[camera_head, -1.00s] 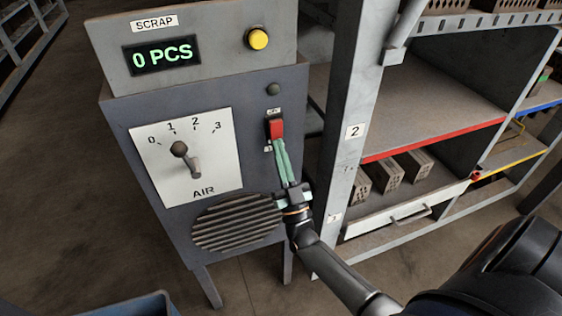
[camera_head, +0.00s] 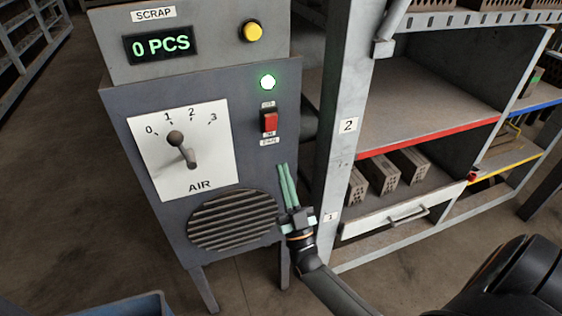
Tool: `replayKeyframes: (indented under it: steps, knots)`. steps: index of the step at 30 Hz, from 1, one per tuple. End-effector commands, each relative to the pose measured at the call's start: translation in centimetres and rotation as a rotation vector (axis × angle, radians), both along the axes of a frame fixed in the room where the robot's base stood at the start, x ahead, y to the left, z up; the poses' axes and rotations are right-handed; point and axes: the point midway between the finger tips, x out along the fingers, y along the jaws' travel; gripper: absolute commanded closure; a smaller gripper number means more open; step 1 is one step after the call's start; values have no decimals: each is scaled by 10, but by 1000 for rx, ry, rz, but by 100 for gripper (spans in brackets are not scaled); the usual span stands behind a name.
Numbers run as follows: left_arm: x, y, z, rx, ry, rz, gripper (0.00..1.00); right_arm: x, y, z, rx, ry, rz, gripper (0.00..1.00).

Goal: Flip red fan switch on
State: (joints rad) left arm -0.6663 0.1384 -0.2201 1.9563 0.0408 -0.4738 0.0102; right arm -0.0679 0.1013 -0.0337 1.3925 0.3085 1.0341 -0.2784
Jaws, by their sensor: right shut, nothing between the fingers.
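The red fan switch (camera_head: 269,121) is a small rocker on the right of the grey control cabinet's front, with small labels above and below it. A round lamp (camera_head: 267,82) above the switch glows bright green-white. My right gripper (camera_head: 286,168) is below the switch, over the cabinet's right part beside the vent grille. Its two green fingers are shut, empty, pointing up, and apart from the switch. My left gripper is not in view.
The cabinet also bears an AIR dial (camera_head: 182,152), a vent grille (camera_head: 232,220), a yellow button (camera_head: 252,32) and a display (camera_head: 161,46) reading 0 PCS. A metal shelf (camera_head: 430,105) with hollow bricks (camera_head: 382,173) stands close on the right. Floor shows at left.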

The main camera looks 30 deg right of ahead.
Motion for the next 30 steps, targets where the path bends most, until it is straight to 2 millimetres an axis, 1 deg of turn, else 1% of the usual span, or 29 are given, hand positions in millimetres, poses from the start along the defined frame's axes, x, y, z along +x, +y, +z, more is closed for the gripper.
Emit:
replayKeyframes:
  steps: [1, 3, 6, 9, 13, 30]
  knots:
    - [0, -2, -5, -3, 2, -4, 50, -7, 2, -14, 1, 3, 0, 100]
    - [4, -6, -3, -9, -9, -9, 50, -15, 3, -25, 0, 2, 0, 100]
    - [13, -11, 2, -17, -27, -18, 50, -24, 6, -36, 0, 1, -1, 100]
    - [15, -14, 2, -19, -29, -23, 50, -30, 7, -44, 0, 0, 0, 100]
    - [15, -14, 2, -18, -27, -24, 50, -33, 8, -47, 0, -1, 0, 100]
    - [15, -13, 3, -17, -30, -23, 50, -34, 8, -47, -1, 1, 1, 100]
